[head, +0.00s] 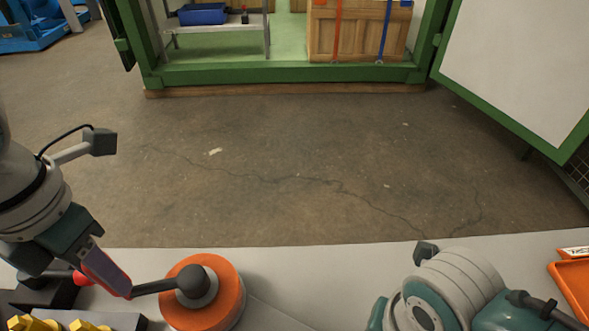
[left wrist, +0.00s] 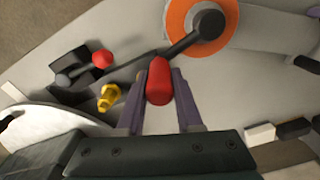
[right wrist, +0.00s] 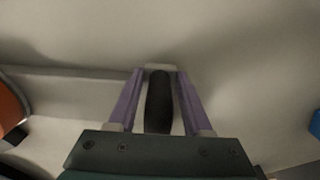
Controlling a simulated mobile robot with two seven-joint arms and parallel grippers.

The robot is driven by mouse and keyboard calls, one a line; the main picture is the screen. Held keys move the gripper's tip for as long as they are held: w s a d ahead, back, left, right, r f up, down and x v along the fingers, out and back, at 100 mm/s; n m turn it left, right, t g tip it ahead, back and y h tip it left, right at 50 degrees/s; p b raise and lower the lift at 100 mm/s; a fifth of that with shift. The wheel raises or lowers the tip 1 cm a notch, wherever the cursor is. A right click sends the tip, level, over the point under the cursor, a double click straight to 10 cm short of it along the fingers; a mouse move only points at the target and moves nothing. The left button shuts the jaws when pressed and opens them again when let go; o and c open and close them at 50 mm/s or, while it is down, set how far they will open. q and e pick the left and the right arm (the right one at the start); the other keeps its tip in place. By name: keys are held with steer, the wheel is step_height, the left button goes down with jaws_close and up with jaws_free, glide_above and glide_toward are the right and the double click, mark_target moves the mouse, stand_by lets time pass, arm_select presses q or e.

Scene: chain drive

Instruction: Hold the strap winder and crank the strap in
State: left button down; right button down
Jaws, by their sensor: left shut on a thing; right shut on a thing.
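The strap winder shows an orange round drum (head: 218,308) with a dark crank arm (head: 152,287) running left from its black hub. The drum (left wrist: 177,22) also shows at the top of the left wrist view. My left gripper (head: 122,290) is at the crank's outer end. In the left wrist view its purple fingers are shut on the red crank knob (left wrist: 159,82). In the right wrist view my right gripper (right wrist: 159,85) is shut on a black handle (right wrist: 159,105). In the head view its fingers are hidden. I cannot see the strap clearly.
A black block (left wrist: 72,64) with a red ball (left wrist: 102,58) and yellow pieces (head: 90,326) lie near the left gripper. An orange tray (head: 575,285) is at the right edge. Beyond the pale worktop (head: 310,270) is open concrete floor, then a green-framed container (head: 290,73).

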arm_select(q)
steer(key=shift+w+a+m, duration=0.2)
steer(key=shift+w+m, duration=0.8)
steer(key=shift+m, duration=0.2)
steer(key=c, duration=0.6)
jaws_free()
steer(key=shift+d, duration=0.1)
step_height(320, 180, up, 12)
steer(key=shift+r, duration=0.1)
